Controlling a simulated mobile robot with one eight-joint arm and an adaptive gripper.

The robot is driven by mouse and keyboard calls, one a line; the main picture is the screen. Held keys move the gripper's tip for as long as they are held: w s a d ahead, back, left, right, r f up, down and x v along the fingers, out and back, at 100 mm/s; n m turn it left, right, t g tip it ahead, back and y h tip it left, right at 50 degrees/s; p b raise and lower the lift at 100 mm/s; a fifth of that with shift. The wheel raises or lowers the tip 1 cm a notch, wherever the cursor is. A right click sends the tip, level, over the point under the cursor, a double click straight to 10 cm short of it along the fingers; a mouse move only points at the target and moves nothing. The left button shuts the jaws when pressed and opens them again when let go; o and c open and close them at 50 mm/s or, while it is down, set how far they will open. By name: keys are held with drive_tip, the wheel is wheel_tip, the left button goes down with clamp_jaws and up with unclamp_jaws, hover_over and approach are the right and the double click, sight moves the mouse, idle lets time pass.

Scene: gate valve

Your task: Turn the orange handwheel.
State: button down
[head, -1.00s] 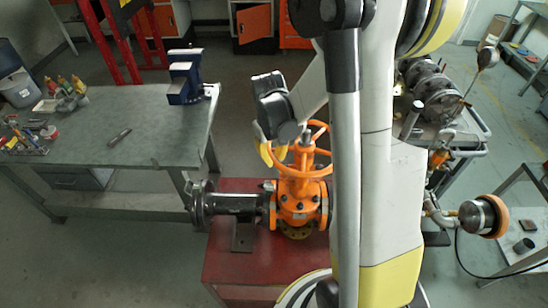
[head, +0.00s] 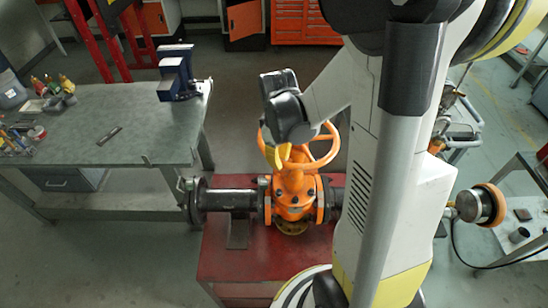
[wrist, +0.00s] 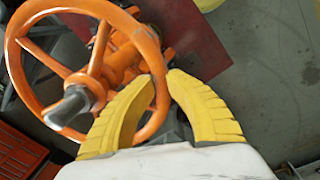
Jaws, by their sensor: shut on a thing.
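The orange handwheel (head: 328,160) tops the orange gate valve (head: 295,200), which sits on a red stand (head: 225,262). In the wrist view, the handwheel (wrist: 22,72) shows its round rim, spokes and a grey stem end at the hub. My gripper (wrist: 162,82) has its yellow fingers on either side of the rim, shut on it at the wheel's right side. In the head view, my gripper (head: 279,155) is at the left front of the wheel. My wrist and arm hide part of the wheel and the right end of the valve.
A dark flanged pipe (head: 228,198) runs left from the valve. A workbench (head: 110,130) with a blue vise (head: 178,75) stands at the left. A side table (head: 525,205) and a round orange-rimmed fitting (head: 482,204) are at the right.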

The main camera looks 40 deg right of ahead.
drive_tip(key=shift+s+d+n, duration=0.3)
drive_tip(key=shift+s+n, duration=0.3)
drive_tip(key=c, duration=1.4)
unclamp_jaws()
drive_tip(key=shift+o, duration=0.2)
wheel_tip(320, 180, up, 12)
drive_tip(key=shift+s+a, duration=0.2)
drive_tip(key=shift+a, duration=0.15)
drive_tip(key=shift+f, duration=0.1)
